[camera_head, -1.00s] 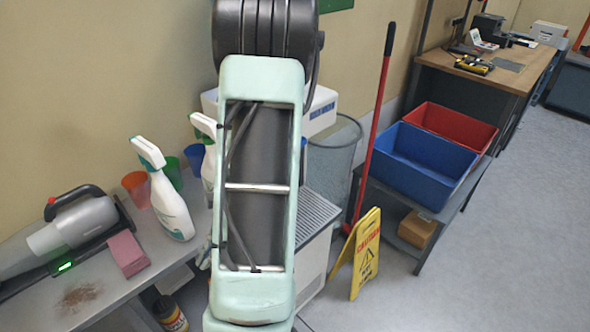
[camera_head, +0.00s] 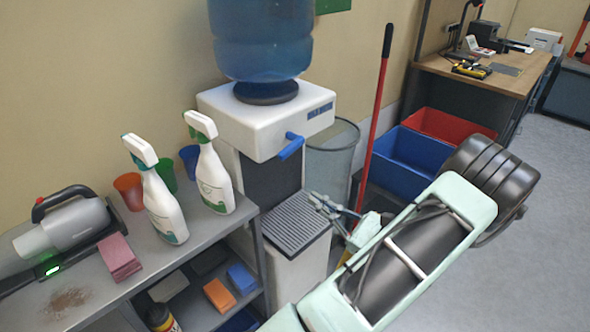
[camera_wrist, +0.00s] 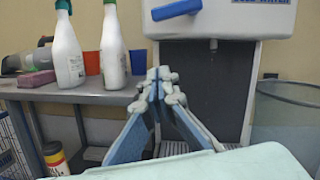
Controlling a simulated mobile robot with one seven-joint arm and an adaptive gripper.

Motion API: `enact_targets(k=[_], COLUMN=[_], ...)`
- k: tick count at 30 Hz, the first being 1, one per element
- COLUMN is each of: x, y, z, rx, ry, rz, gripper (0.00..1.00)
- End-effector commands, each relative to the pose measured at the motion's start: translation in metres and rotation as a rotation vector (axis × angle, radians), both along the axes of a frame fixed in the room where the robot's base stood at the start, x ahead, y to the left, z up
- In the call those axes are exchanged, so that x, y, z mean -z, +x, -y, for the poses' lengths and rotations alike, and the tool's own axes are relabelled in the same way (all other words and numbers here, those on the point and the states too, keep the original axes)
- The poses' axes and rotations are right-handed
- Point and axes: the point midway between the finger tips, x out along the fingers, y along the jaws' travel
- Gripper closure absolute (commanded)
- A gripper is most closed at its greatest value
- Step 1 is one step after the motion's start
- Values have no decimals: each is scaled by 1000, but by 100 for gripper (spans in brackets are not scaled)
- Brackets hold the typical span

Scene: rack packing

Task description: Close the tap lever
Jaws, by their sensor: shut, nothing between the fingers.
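The tap lever (camera_head: 291,146) is a blue handle on the front of the white water cooler (camera_head: 262,128). In the wrist view the blue lever (camera_wrist: 176,9) shows at the top, above my gripper's tips. My gripper (camera_head: 318,201) is in front of the cooler, below and right of the lever and apart from it. In the wrist view my gripper (camera_wrist: 157,80) has its fingertips together with nothing between them, in front of the dark recess (camera_wrist: 205,75). A small spout (camera_wrist: 213,45) shows under the cooler's head.
A grey shelf (camera_head: 205,238) with two spray bottles (camera_head: 165,205), a handheld vacuum (camera_head: 75,235) and cups stands left. A mesh bin (camera_head: 332,160), red pole (camera_head: 378,110) and blue crate (camera_head: 405,165) stand right. Open floor (camera_head: 540,220) lies further right.

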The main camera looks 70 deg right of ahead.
Motion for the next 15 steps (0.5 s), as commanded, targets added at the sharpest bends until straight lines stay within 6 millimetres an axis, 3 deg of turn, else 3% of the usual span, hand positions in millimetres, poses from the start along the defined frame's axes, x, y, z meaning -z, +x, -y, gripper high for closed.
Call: enact_targets(k=[3, 6, 11, 15], x=[0, -2, -8, -16], y=[-17, -17, 3, 31], z=[7, 10, 16, 25], rx=[56, 67, 64, 63], ry=[-2, -4, -4, -5], rz=[35, 42, 41, 41], gripper=[100, 100, 100, 100])
